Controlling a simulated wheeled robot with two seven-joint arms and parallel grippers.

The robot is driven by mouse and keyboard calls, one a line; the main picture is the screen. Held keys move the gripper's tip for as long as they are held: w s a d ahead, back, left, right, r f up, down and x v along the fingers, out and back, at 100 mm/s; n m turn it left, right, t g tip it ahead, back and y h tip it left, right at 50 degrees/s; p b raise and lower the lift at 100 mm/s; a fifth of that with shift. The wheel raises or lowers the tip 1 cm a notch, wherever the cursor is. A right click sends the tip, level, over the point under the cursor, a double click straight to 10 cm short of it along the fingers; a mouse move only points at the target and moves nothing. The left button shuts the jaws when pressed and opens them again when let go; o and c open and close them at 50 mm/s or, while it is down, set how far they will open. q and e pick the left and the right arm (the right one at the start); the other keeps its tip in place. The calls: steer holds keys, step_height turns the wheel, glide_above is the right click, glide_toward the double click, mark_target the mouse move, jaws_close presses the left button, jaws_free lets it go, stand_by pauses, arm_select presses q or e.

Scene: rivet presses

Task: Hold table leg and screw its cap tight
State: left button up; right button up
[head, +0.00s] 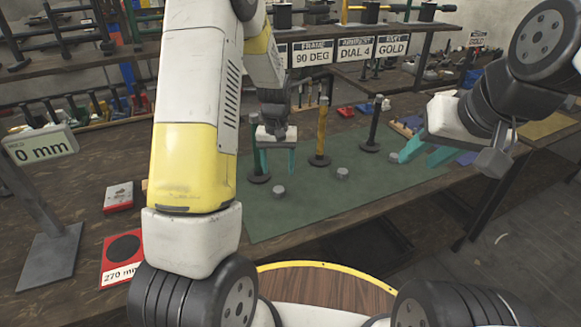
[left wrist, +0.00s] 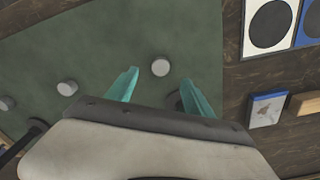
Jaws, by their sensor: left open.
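A yellow table leg (head: 321,132) and a black leg (head: 373,128) stand upright on round bases on the green mat (head: 310,208). Grey caps lie in front of the legs: left (head: 279,191), middle (head: 342,174) and right (head: 397,157). My left gripper (head: 276,172) is open, teal fingers pointing down over the left base. In the left wrist view, a cap (left wrist: 160,67) lies beyond its open fingers (left wrist: 162,84). My right gripper (head: 418,160) is open and empty, right of the black leg.
A grey stand with a "0 mm" sign (head: 42,148) is at the left. A red box (head: 118,196) and a "270 mm" card (head: 122,256) lie left of the mat. Signs hang from the shelf behind, reading "90 DEG", "DIAL 4" and "GOLD". The mat's front is clear.

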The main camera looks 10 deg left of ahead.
mark_target(279, 189)
arm_select(q)
steer(key=shift+w+f, duration=0.55)
steer(key=shift+w, duration=0.05)
steer(key=shift+f, duration=0.1)
steer(key=shift+f, duration=1.2)
steer(key=shift+s+a+f, duration=0.15)
steer(key=shift+f, duration=2.45)
steer(key=shift+c, duration=0.4)
